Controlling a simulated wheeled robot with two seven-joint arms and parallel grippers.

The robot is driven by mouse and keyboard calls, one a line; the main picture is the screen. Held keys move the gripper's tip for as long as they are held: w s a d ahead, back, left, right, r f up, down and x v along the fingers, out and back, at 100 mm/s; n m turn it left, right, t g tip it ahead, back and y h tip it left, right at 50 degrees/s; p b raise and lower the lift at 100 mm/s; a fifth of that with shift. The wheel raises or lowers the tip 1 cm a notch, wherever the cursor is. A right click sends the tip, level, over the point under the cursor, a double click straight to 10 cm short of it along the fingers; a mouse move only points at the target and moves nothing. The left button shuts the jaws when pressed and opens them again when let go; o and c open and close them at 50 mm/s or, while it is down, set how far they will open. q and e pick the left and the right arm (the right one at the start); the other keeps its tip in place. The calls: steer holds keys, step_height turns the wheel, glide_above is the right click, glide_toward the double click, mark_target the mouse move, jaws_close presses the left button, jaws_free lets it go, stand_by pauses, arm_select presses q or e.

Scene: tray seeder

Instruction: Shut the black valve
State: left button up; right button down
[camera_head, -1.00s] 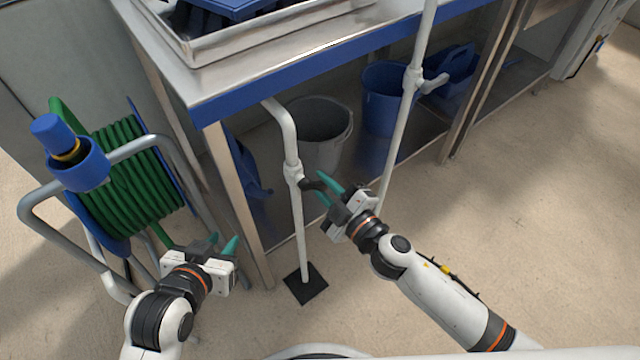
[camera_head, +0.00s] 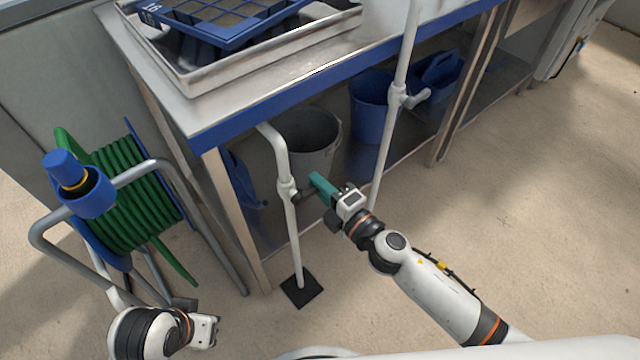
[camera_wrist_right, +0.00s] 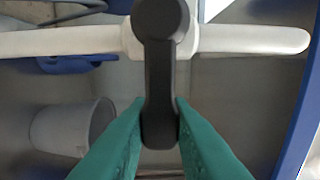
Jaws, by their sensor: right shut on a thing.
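The black valve handle (camera_wrist_right: 159,85) sits on a white valve body on a white pipe (camera_head: 293,235). In the right wrist view the handle points down the picture, across the pipe (camera_wrist_right: 60,40), with its end between the two teal fingers. My right gripper (camera_wrist_right: 159,125) is shut on the handle. In the head view my right gripper (camera_head: 322,188) reaches the pipe from the right, and its fingers hide much of the handle. My left gripper (camera_head: 205,318) is low at the left, away from the valve; its fingers do not show clearly.
A steel table (camera_head: 165,90) is behind, with a grey bucket (camera_head: 335,150) and a blue bucket (camera_head: 370,110) beneath. A green hose reel (camera_head: 135,210) stands left.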

arm_select(q)
steer(key=shift+f, duration=0.1)
steer(key=shift+w+f, duration=0.1)
steer(key=shift+f, duration=0.2)
arm_select(e)
steer(key=c, duration=1.3)
jaws_free()
arm_select(q)
steer(key=shift+r, duration=0.1)
arm_select(e)
steer(key=shift+s, duration=0.1)
